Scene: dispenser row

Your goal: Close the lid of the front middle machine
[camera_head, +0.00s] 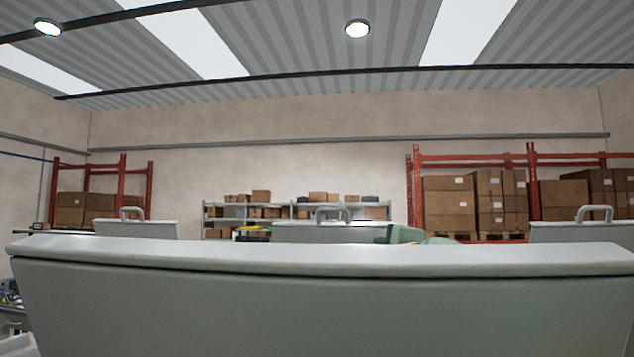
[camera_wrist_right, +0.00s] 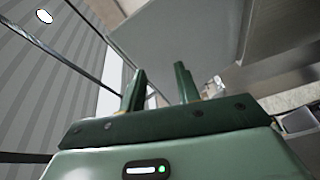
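A large grey lid panel (camera_head: 320,295) stands raised and fills the lower part of the head view, with its top edge running almost level across the picture. It appears to be the open lid of the front middle machine, whose body is hidden. A green arm or gripper part (camera_head: 403,234) shows just beyond the top edge, right of centre. In the right wrist view, my right gripper (camera_wrist_right: 160,73) has its two green fingers apart with nothing visible between them. A broad grey panel (camera_wrist_right: 180,35) lies beyond the fingertips; contact cannot be told. My left gripper is not in view.
Behind the panel, other grey lids with handles show at left (camera_head: 135,228), centre (camera_head: 325,231) and right (camera_head: 585,231). Red racks (camera_head: 470,158) with cardboard boxes and a low shelf (camera_head: 290,211) stand far back by the wall.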

